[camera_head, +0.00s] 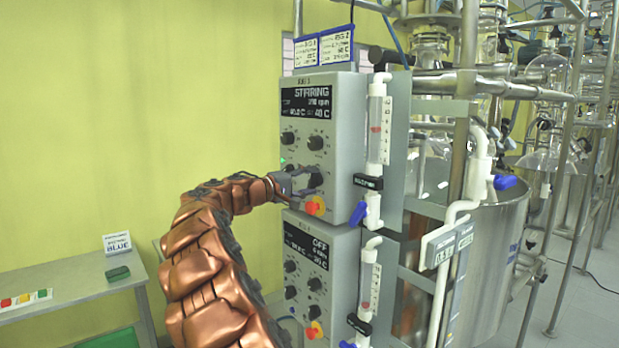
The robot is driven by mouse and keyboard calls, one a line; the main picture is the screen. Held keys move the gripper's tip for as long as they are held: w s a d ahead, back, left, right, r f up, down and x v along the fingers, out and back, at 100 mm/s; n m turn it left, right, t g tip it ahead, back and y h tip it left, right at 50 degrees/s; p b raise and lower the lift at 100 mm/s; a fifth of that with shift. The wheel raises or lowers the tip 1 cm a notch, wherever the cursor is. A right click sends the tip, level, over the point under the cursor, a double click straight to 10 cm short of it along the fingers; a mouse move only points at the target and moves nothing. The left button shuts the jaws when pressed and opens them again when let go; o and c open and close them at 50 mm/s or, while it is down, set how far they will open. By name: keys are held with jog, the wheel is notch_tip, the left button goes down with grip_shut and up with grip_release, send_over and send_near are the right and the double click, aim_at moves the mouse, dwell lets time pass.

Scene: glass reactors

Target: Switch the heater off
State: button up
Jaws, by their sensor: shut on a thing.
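The upper grey control box (343,110) has a display (308,102) reading STIRRING, with a set of smaller figures below. Two black knobs sit below the display, the left one (288,137) and the right one (315,142). My gripper (312,180) reaches in from the left and is shut on a dark lower knob (316,176), just above the red and yellow stop button (316,206). My fingers hide part of this knob and the panel to its left. A small green light (283,160) shows. I cannot read which knob is labelled heater.
A second control box (343,250) below shows OFF. A flowmeter tube with a blue valve (358,213) stands right of the upper box. Pipes, a steel vessel (497,250) and glassware fill the right. A grey table (75,290) stands at left.

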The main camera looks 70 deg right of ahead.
jog(key=shift+n+p, duration=0.4)
jog(key=shift+n, duration=0.4)
jog(key=o, duration=1.2)
jog(key=shift+c, duration=0.2)
jog(key=v, duration=1.2)
jog(key=shift+s+a, duration=0.1)
